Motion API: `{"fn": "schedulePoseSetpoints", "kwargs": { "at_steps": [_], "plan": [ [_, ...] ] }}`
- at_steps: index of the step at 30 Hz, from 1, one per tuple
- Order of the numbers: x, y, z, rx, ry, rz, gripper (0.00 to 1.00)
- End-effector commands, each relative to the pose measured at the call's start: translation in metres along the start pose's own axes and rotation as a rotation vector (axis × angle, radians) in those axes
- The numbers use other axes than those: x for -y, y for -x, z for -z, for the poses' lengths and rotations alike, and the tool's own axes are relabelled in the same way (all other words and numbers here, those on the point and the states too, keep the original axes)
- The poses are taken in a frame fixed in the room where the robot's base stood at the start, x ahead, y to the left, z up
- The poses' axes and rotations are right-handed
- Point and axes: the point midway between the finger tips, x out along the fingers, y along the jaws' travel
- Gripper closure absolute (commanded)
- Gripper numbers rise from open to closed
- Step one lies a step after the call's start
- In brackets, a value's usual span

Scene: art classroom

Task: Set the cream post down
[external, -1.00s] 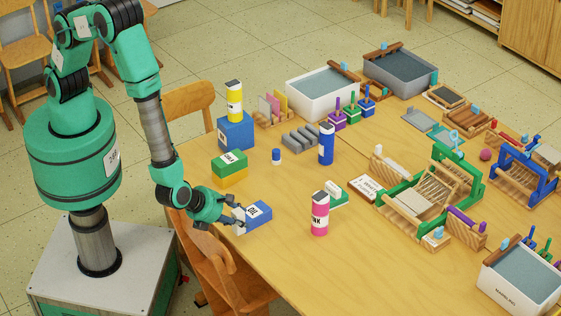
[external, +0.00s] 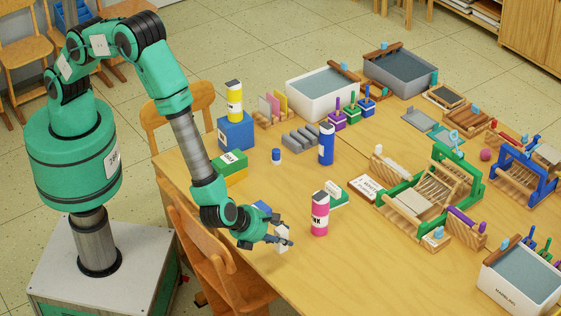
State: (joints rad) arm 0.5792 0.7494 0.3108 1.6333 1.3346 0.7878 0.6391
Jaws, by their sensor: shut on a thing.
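My gripper (external: 286,241) is low over the front part of the table, shut on a small pale piece, the cream post (external: 282,232). The fingers hide much of the post; it looks roughly upright. I cannot tell whether its lower end touches the table. A pink-and-white bottle (external: 320,214) stands a short way to the right of my gripper.
A green box on a yellow one (external: 235,164) stands behind my forearm. A small green-and-white box (external: 337,195) lies beyond the pink bottle, with a green wooden frame (external: 458,172) farther right. The table (external: 330,275) is bare in front of my gripper.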

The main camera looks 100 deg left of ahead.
Motion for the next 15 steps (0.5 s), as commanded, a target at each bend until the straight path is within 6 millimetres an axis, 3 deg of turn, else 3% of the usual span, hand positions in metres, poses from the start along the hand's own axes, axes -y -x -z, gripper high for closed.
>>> {"fn": "schedulePoseSetpoints", "kwargs": {
  "at_steps": [6,15],
  "plan": [
    [0.016,-0.007,-0.004,0.0,0.001,0.0,1.0],
    [0.017,-0.007,-0.005,0.0,0.0,0.0,1.0]
  ]
}}
